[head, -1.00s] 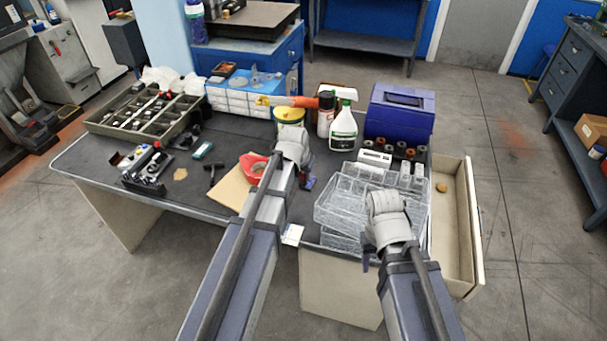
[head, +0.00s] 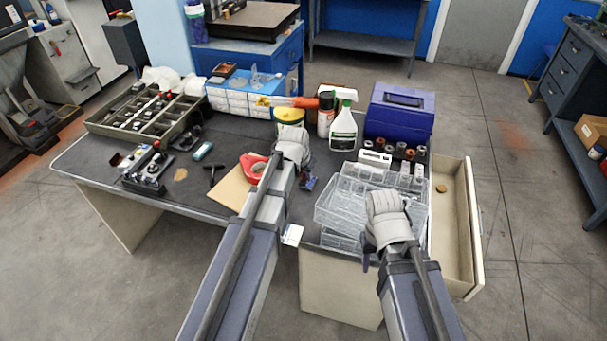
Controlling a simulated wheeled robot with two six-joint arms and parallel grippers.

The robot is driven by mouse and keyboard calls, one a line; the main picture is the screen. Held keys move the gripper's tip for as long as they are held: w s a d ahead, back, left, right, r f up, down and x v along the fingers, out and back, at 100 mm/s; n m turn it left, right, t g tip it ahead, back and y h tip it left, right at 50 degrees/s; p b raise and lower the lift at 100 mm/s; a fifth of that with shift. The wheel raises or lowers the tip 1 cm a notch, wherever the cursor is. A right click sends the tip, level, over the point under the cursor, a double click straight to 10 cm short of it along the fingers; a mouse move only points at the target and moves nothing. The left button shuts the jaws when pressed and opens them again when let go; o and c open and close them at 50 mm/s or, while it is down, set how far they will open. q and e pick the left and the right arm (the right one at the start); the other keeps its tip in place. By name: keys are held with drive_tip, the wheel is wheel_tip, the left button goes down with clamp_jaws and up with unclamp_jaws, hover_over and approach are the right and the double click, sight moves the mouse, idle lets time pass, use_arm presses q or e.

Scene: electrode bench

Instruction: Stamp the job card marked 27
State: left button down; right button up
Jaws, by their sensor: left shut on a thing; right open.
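A small white card (head: 292,235) lies at the front edge of the bench beside my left forearm; any marking on it is too small to read. My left gripper (head: 306,181) is over the middle of the bench, mostly hidden behind its own wrist. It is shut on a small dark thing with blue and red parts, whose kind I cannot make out. My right gripper (head: 367,257) is open and empty, low in front of the clear plastic boxes (head: 338,207). I cannot pick out a card marked 27 or be sure of a stamp.
A red tape roll (head: 252,167) lies on a brown sheet (head: 229,189) left of my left arm. A divided tray (head: 100,123) and a black rack (head: 146,186) stand at left. A spray bottle (head: 343,130) and blue case (head: 400,115) stand behind. An open drawer (head: 474,230) juts out right.

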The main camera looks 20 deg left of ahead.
use_arm(q)
drive_tip(key=w+f+b, duration=0.1)
drive_tip(key=w, duration=0.7)
drive_tip(key=shift+w+a+f+b, duration=0.25)
drive_tip(key=shift+f+b, duration=0.05)
drive_tip(key=shift+f, duration=0.1)
wheel_tip(320, 180, down, 6)
drive_tip(key=b, duration=0.6)
drive_tip(key=shift+f+b, duration=0.35)
drive_tip(key=shift+b, duration=0.15)
idle(1.2)
idle(0.6)
wheel_tip(320, 180, up, 7)
drive_tip(key=p, duration=0.7)
idle(0.3)
